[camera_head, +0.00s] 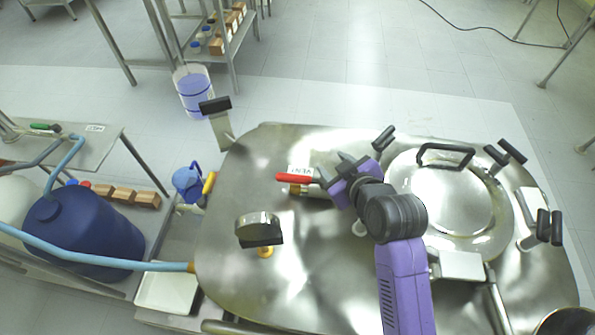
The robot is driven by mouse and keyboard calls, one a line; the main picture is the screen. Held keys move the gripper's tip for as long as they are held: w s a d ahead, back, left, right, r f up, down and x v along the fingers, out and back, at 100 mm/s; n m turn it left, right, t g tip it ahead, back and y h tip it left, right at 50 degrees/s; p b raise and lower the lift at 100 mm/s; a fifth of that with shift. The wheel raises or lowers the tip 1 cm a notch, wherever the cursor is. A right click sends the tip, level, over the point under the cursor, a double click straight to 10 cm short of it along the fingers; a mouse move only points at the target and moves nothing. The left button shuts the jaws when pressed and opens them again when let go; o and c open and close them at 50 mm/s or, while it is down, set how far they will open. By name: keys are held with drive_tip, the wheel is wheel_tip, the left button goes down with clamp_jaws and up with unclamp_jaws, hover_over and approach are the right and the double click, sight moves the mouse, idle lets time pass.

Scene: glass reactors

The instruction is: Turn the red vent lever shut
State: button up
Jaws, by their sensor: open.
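The red vent lever (295,178) sits on a small valve with a brass base (297,189) on the steel vessel lid (335,265). The lever's red handle points left in the picture, and a white VENT label (299,170) is just behind it. My gripper (333,168), purple and grey, is right of the red handle, with its fingers apart and near the lever's right end. I cannot tell whether a finger touches the lever. The lower part of the valve is partly hidden.
A pressure gauge (258,228) stands on the lid at front left. A round hatch (455,200) with a black handle (445,155) and black-knobbed clamps is at right. A black-tipped bracket (217,115) rises at the lid's back left edge. The lid left of the lever is clear.

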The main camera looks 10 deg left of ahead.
sight(295, 177)
drive_tip(key=a+r+n+g, duration=0.1)
drive_tip(key=a+n+g, duration=0.3)
drive_tip(key=n+g, duration=0.1)
drive_tip(key=s+a+r+n+g, duration=0.1)
drive_tip(key=a+n+g, duration=0.1)
drive_tip(key=shift+s+r+n+g+p, duration=0.1)
drive_tip(key=shift+r+n+g+p, duration=0.2)
drive_tip(key=shift+n+g+p, duration=0.1)
drive_tip(key=shift+n+g, duration=0.4)
drive_tip(key=shift+s+p+x, duration=0.2)
drive_tip(key=shift+x, duration=1)
drive_tip(key=shift+s+p+x, duration=0.15)
drive_tip(key=shift+x, duration=1.05)
drive_tip(key=shift+s+p+x, duration=0.2)
drive_tip(key=shift+x, duration=1.05)
drive_tip(key=shift+w+f, duration=0.1)
drive_tip(key=shift+w, duration=0.05)
drive_tip(key=shift+c, duration=0.2)
clamp_jaws()
